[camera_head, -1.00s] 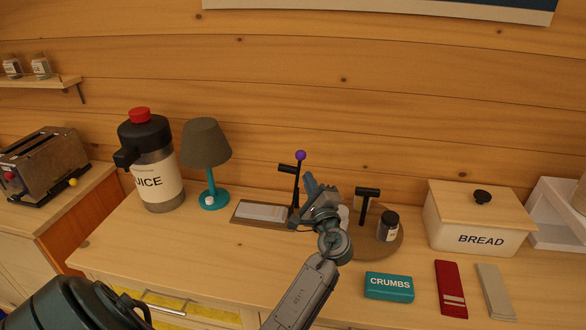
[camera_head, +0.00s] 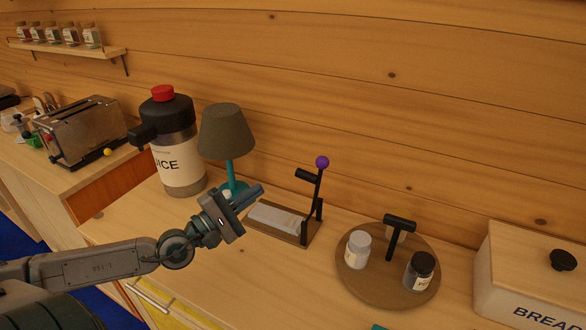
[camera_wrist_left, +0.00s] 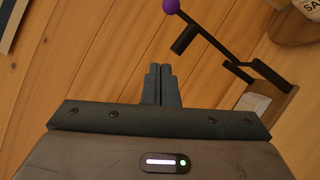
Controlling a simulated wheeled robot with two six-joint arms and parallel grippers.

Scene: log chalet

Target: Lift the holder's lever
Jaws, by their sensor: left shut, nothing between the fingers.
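The holder (camera_head: 284,237) is a dark flat tray with white paper (camera_head: 274,216) on it, standing on the counter. Its black lever (camera_head: 318,188) rises at the right end, with a purple knob (camera_head: 322,162) on top and a short black bar to the left. My left gripper (camera_head: 258,191) is shut and empty, left of the lever and in front of the lamp base in the picture. In the left wrist view the shut fingers (camera_wrist_left: 162,80) point toward the wall, apart from the lever (camera_wrist_left: 232,54). The purple knob (camera_wrist_left: 170,6) is at that view's top edge.
A bread box (camera_head: 530,275) is at far right. Bare counter lies in front.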

